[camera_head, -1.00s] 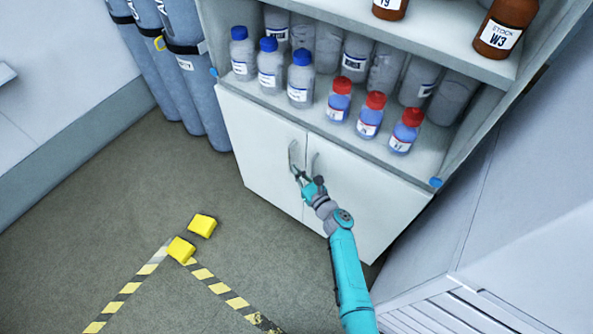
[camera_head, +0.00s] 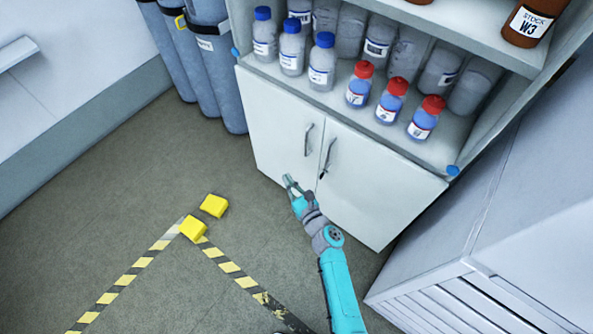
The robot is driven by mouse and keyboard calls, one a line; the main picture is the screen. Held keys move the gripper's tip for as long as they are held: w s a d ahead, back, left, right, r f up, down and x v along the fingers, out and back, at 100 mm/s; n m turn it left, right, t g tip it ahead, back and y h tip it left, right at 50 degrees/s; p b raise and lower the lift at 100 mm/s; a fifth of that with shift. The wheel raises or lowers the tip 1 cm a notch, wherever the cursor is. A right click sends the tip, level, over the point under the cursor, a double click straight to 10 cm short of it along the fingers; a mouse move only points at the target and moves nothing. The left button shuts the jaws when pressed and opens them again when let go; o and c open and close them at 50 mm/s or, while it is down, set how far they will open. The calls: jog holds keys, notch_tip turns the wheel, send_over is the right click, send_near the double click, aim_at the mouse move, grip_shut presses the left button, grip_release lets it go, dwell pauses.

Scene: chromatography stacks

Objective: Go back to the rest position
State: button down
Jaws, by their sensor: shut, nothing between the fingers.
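My gripper (camera_head: 288,181) is at the end of my teal and grey arm, in the middle of the head view. It is shut and empty. It shows in front of the lower left part of the white cabinet's doors, below the door handles (camera_head: 308,140) and apart from them. Both cabinet doors (camera_head: 345,195) look closed. My arm reaches up from the bottom of the picture.
Bottles with blue caps (camera_head: 290,50) and red caps (camera_head: 391,103) stand on the open shelf above the doors. Blue-grey cylinders (camera_head: 215,80) stand left. Two yellow blocks (camera_head: 213,206) and striped tape (camera_head: 230,268) mark the floor. Open floor lies left of my arm.

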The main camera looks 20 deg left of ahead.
jog(key=shift+s, duration=0.25)
jog(key=shift+f, duration=0.1)
jog(key=s+d+f+n+h, duration=0.35)
jog(key=s+d+n, duration=0.25)
jog(key=s+d, duration=0.55)
jog(key=s+d+f+n+h, duration=0.2)
jog(key=s+d+n+h, duration=0.25)
jog(key=s+d, duration=0.65)
jog(key=s+d+r+n+t+h, duration=0.1)
jog(key=s+d+r+n+h, duration=0.3)
jog(key=s+d+r+n, duration=0.55)
jog(key=s+d+r+n+t, duration=0.1)
jog(key=s+r+n, duration=0.2)
jog(key=r, duration=0.5)
jog(key=s+d+r+n+h, duration=0.1)
jog(key=s+d+r+n, duration=0.1)
jog(key=s+r, duration=0.3)
notch_tip(320, 180, up, 3)
jog(key=shift+s+n+t, duration=0.2)
jog(key=shift+n+t, duration=0.2)
jog(key=shift+n, duration=0.3)
